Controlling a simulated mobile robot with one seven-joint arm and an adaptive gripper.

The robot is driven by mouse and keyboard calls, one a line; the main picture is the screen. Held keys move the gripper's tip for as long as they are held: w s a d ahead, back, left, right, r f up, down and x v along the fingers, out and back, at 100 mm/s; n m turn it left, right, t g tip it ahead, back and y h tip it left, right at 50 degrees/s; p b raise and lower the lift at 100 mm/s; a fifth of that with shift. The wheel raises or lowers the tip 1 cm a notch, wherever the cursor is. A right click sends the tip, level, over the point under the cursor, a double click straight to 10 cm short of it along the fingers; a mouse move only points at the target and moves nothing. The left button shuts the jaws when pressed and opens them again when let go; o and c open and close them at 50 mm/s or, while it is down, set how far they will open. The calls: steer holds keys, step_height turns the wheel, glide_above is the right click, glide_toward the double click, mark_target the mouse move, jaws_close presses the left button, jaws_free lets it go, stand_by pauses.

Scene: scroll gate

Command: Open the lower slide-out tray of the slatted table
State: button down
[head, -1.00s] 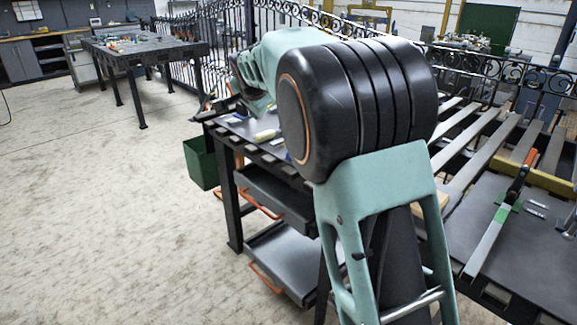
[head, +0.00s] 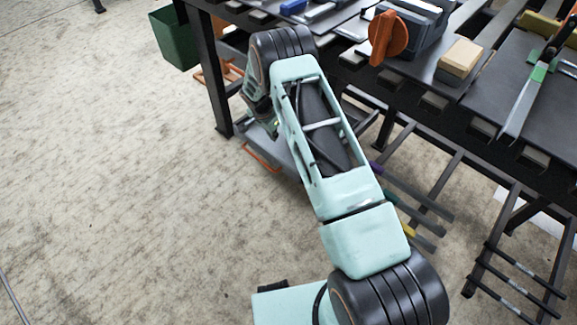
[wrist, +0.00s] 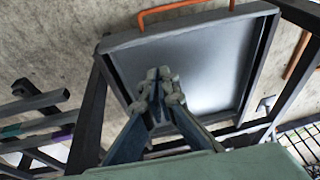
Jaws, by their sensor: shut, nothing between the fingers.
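The lower tray is a shallow grey metal tray with a raised rim. In the head view its grey edge (head: 284,155) and orange handle (head: 258,158) show low beside the table leg, partly covered by my arm. In the wrist view, the tray (wrist: 200,75) fills the upper middle, with its orange handle (wrist: 185,10) along the top. How far it is slid out is unclear. My gripper (wrist: 159,76) is shut and empty, its fingertips seen against the tray floor; contact cannot be told. In the head view my arm hides the fingertips. The slatted table (head: 430,100) stands above.
A dark table leg (head: 218,100) stands left of my arm. A green bin (head: 173,38) hangs at the table's left end. Coloured-banded bars (head: 410,190) stick out under the table. An orange knob (head: 388,37) and wooden block (head: 460,58) are on top. The left floor is clear.

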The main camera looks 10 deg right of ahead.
steer(key=shift+m+g+h, duration=0.3)
steer(key=shift+h, duration=0.1)
steer(key=d+f+b, duration=0.1)
steer(key=d+f, duration=0.2)
steer(key=f, duration=0.2)
steer(key=d+f+b, duration=0.2)
steer(key=d+f, duration=0.1)
steer(key=f, duration=0.3)
steer(key=d+f+b, duration=0.2)
steer(key=d+f, duration=0.2)
steer(key=f, duration=0.1)
steer(key=shift+w+f, duration=0.35)
steer(key=shift+s+a+r, duration=0.2)
steer(key=shift+s+a, duration=0.15)
steer(key=shift+a, duration=0.1)
steer(key=shift+s+a+r, duration=0.15)
steer(key=shift+s+a, duration=0.15)
steer(key=shift+a, duration=0.15)
steer(key=shift+s+a, duration=0.55)
steer(key=shift+a, duration=0.1)
